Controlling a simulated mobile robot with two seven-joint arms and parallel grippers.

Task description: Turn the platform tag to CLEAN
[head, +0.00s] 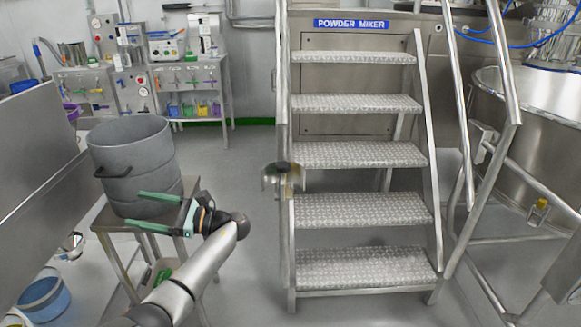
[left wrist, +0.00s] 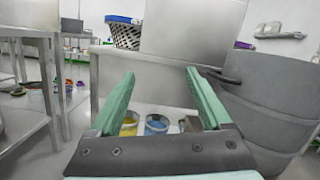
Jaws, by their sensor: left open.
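A small bracket-like fitting (head: 282,178) with a dark top hangs at the left post of the steps, about halfway up, in the head view. It may be the platform tag; it is too small and blurred to read any word on it. My left gripper (head: 133,209) is open and empty, its green fingers pointing left across the front of a grey drum. The fitting is well to the right of the gripper, apart from it. The left wrist view shows the two green fingers (left wrist: 159,78) spread with nothing between them. My right gripper is not in view.
The grey drum (head: 135,160) with a black handle stands on a metal stand close to my left gripper; it is also at the right of the left wrist view (left wrist: 270,105). Metal steps (head: 358,155) lead to the powder mixer. Clear floor (head: 235,215) lies between stand and steps.

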